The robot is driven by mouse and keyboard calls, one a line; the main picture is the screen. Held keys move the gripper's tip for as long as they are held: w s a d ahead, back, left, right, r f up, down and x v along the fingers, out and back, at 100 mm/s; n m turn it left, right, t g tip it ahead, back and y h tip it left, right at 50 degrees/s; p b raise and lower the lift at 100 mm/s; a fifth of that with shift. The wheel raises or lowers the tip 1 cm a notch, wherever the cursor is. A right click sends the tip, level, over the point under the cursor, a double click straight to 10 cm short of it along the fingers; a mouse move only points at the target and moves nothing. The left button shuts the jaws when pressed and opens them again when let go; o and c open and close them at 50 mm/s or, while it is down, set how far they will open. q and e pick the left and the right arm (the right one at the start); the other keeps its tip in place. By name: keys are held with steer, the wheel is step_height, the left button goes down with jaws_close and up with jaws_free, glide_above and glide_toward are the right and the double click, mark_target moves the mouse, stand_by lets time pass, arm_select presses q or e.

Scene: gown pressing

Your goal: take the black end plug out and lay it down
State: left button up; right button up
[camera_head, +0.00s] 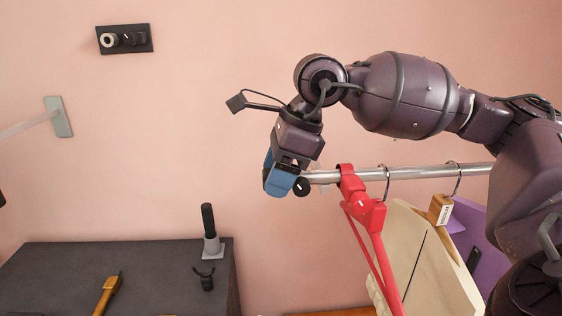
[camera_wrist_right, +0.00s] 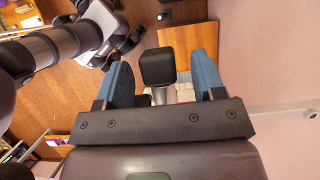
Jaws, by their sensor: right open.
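The black end plug (camera_wrist_right: 158,67) shows in the right wrist view as a dark, square-looking block between my two blue fingers, with gaps on both sides. A silver tube shows just behind it. In the head view a round black part (camera_head: 302,187) sits at the left end of the silver rail (camera_head: 420,173), partly beside my fingers. My right gripper (camera_head: 281,180) is open at that rail end, pointing down; its fingers also show in the wrist view (camera_wrist_right: 160,82). My left gripper is not seen.
A red bracket (camera_head: 362,205) holds the rail near its end. Hooks, a cream board (camera_head: 425,265) and a purple panel (camera_head: 494,240) hang to the right. A dark cabinet (camera_head: 55,275) at left bears a black-handled tool (camera_head: 208,222), a small black stand (camera_head: 206,280) and a wooden-handled tool (camera_head: 107,293).

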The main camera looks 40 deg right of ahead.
steer(key=c, duration=1.1)
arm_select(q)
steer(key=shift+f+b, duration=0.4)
arm_select(e)
steer(key=shift+w+a, duration=0.45)
steer(key=shift+a, duration=0.25)
steer(key=shift+w+a, duration=0.4)
steer(key=shift+a, duration=0.25)
